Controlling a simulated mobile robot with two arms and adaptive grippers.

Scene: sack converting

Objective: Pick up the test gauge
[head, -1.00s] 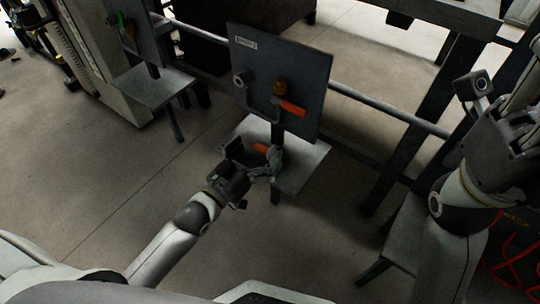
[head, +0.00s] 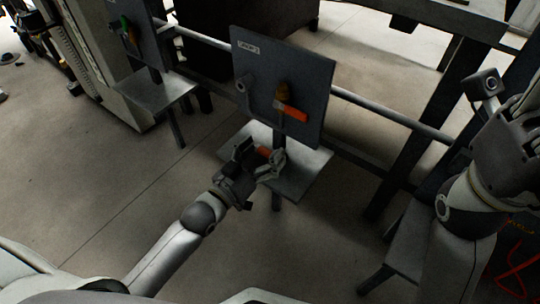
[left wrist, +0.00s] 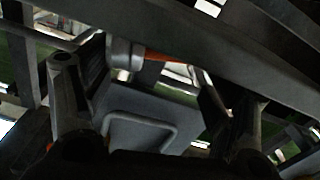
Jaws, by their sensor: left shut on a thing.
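The test gauge seems to be the small orange piece (head: 263,152) above the grey shelf in the head view; most of it is hidden by my fingers. My left gripper (head: 262,161) is around it, shut on it, one dark finger on each side. In the left wrist view, the two fingers of my left gripper (left wrist: 160,85) stand well apart, with an orange strip visible between them near the top. I cannot tell there how much of it is the gauge. My right gripper (head: 520,110) is at the right edge, partly cut off; its fingers are unclear.
The grey shelf (head: 312,168) lies under my left gripper. Behind it stands a grey panel (head: 305,72) with a bent pipe and an orange lever (head: 292,115). A rail and dark posts stand to the right. Another shelf (head: 152,92) is at the left. Open floor lies in front.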

